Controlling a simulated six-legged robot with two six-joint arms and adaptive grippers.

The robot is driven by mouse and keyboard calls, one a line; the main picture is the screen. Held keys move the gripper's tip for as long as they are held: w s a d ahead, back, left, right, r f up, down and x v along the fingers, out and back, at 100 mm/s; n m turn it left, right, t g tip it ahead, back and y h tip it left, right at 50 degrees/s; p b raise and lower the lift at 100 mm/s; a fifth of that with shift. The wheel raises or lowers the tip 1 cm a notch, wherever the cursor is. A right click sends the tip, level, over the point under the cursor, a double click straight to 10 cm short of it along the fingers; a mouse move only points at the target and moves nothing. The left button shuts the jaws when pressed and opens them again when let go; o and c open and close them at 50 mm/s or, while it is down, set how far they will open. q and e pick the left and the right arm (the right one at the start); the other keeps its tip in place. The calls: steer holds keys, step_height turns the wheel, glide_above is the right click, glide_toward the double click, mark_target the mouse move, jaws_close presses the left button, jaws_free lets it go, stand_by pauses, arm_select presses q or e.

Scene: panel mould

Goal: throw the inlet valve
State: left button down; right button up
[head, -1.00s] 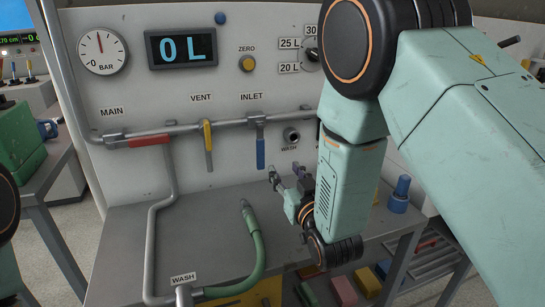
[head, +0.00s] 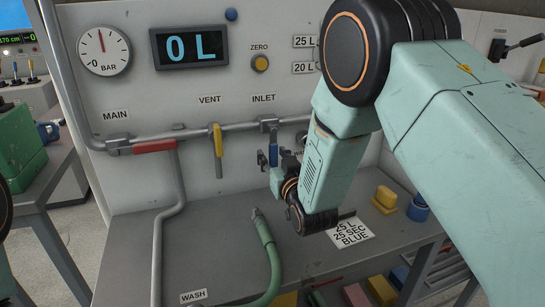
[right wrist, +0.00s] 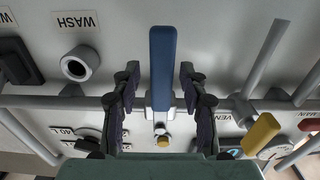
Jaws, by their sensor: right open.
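The inlet valve's blue handle (head: 273,154) hangs straight down from the pipe, under the INLET label (head: 264,98). In the right wrist view the blue handle (right wrist: 162,70) stands between my two dark fingers, with a gap on each side. My right gripper (right wrist: 158,88) is open around the handle and not visibly touching it. In the head view my right gripper (head: 273,160) is at the handle and partly hides it. My left gripper is out of view.
The red main handle (head: 155,146) lies along the pipe. The display (head: 190,47) reads 0 L. A green hose (head: 270,255), a note card (head: 352,233) and a yellow block (head: 385,198) are on the bench.

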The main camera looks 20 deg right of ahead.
steer(key=shift+a, duration=0.2)
steer(key=shift+c, duration=0.6)
steer(key=shift+d, duration=0.3)
steer(key=c, duration=0.4)
steer(key=shift+a, duration=0.15)
jaws_close()
